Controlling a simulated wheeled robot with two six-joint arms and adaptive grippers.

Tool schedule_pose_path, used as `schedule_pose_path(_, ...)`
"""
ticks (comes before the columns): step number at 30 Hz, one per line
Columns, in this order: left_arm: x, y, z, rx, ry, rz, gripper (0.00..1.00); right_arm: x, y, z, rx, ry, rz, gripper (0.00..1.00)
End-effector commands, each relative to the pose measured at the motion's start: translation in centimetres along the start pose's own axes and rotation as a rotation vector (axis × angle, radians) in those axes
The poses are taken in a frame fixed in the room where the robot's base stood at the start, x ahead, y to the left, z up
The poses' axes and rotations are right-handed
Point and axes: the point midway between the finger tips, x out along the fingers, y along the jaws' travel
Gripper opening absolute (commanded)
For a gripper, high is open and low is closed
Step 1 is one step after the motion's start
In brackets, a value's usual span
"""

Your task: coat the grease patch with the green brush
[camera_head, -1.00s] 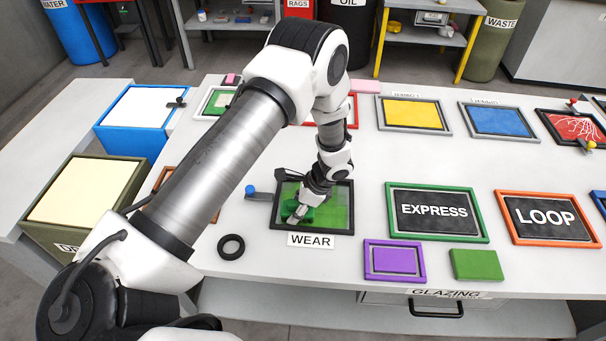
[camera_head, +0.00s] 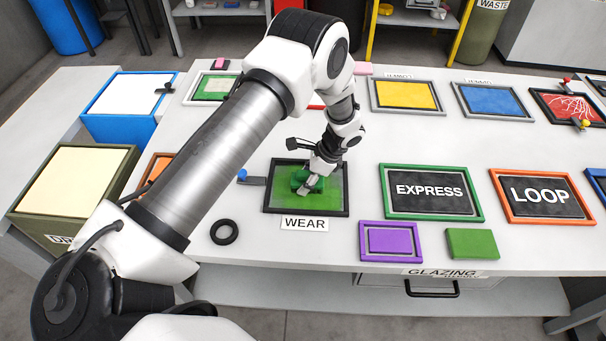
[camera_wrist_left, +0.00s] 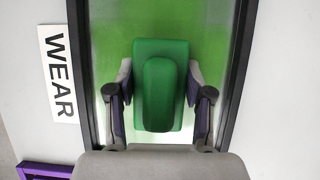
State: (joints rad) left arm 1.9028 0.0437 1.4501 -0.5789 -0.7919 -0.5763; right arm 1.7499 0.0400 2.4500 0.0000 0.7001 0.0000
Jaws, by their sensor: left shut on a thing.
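The green brush (camera_head: 308,182) is a dark green block with a raised rounded grip, also seen in the left wrist view (camera_wrist_left: 160,92). My left gripper (camera_head: 312,185) is shut on it, with one finger on each side. The brush is over the black-framed panel (camera_head: 270,206) labelled WEAR; whether it touches the surface I cannot tell. The panel's surface (camera_head: 332,200) is green, uneven and paler in places. No separate grease patch can be made out; part of the panel is hidden under the brush and gripper. My right gripper is not in view.
A blue-knobbed peg (camera_head: 243,175) sits at the panel's left edge. A black ring (camera_head: 224,232), a purple frame (camera_head: 390,241) and a green block (camera_head: 472,244) lie near the front. The EXPRESS panel (camera_head: 431,192) is to the right.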

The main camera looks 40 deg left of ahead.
Motion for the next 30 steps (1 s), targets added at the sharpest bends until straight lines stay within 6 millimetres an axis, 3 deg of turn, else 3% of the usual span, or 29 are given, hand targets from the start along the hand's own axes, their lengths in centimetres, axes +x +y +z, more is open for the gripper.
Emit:
schedule_pose_path(5,-0.8,0.0,0.4,0.0,0.0,0.0,0.14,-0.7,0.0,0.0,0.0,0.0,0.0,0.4)
schedule_pose_path(18,-5.4,0.1,2.7,0.0,0.0,0.0,0.14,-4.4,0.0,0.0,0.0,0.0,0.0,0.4)
schedule_pose_path(30,-6.0,0.1,3.0,0.0,0.0,0.0,0.14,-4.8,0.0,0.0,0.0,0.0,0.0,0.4)
